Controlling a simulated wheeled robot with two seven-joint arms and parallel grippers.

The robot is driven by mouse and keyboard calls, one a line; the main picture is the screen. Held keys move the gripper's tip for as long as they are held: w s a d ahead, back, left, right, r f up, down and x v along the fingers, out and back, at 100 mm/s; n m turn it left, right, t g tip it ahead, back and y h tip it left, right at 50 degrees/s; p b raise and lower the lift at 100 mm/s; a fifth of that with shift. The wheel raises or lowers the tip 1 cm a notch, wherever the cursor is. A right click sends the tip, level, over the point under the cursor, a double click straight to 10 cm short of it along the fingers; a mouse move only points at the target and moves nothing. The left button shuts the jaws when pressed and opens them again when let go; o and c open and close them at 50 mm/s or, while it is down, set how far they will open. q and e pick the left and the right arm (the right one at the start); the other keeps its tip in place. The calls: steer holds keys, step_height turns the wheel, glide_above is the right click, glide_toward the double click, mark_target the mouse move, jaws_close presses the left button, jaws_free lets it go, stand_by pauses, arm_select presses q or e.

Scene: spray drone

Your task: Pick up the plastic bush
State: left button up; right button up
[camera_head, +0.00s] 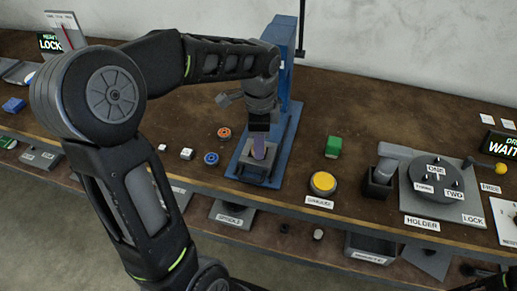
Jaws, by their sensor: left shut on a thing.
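A small purple piece, which I take to be the plastic bush (259,150), is at the foot of the blue press (284,60) in the middle of the bench. My left gripper (259,140) points down over the press base and is shut on this purple piece. The fingers hide part of it, and I cannot tell whether its lower end touches the fixture below.
Orange (224,133) and blue (211,159) rings lie left of the press. A green block (333,146), a yellow button (323,183) and a round dark dial (437,178) stand to the right. The bench (390,115) is clear behind them.

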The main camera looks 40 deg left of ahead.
arm_select(q)
jaws_close()
step_height(320, 180, up, 10)
stand_by(0.5)
